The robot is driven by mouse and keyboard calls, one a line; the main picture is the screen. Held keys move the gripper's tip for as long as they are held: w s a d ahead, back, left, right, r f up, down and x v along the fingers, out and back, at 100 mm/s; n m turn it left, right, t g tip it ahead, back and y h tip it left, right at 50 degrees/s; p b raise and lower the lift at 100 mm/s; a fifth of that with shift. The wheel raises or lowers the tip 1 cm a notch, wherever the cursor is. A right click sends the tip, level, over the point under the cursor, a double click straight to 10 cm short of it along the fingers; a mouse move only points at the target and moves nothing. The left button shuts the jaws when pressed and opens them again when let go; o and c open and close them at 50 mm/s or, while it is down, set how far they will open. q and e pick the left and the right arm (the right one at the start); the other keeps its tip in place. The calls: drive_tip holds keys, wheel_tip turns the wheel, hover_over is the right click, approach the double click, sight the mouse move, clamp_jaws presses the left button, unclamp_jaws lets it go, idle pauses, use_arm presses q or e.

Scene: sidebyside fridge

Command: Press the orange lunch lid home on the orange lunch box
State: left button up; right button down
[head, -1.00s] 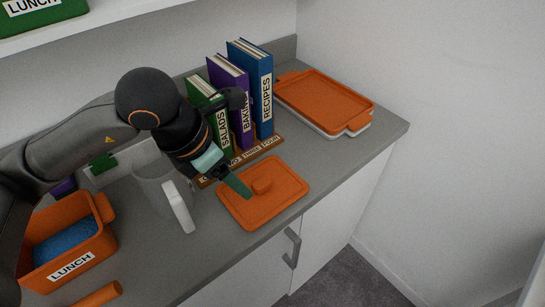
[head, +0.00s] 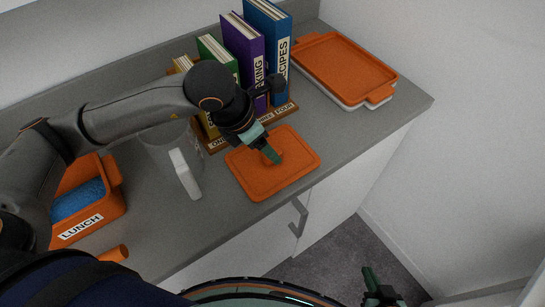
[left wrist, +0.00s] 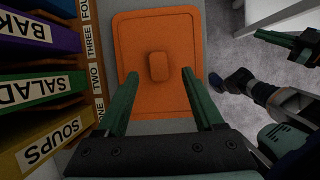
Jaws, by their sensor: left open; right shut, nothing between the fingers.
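The orange lunch lid (head: 285,181) lies flat on the grey counter, away from the box; it also shows in the left wrist view (left wrist: 155,30) with its raised knob (left wrist: 158,66). My left gripper (head: 272,153) is over the lid. In the left wrist view, its open fingers (left wrist: 160,74) point at the lid on either side of the knob, with gaps. The orange lunch box (head: 112,207) stands open at the left end of the counter, with something blue inside and a LUNCH label. My arm hides part of it. My right gripper (head: 378,287) is shut and empty at lower right, off the counter.
A clear jug (head: 165,155) with a white handle stands between box and lid. Several upright books (head: 243,50) in a numbered rack (head: 283,111) stand behind the lid. An orange-lidded tray (head: 345,70) is at back right.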

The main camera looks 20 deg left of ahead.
use_arm(q)
drive_tip(key=shift+x, duration=2)
drive_tip(key=shift+a, duration=0.15)
clamp_jaws()
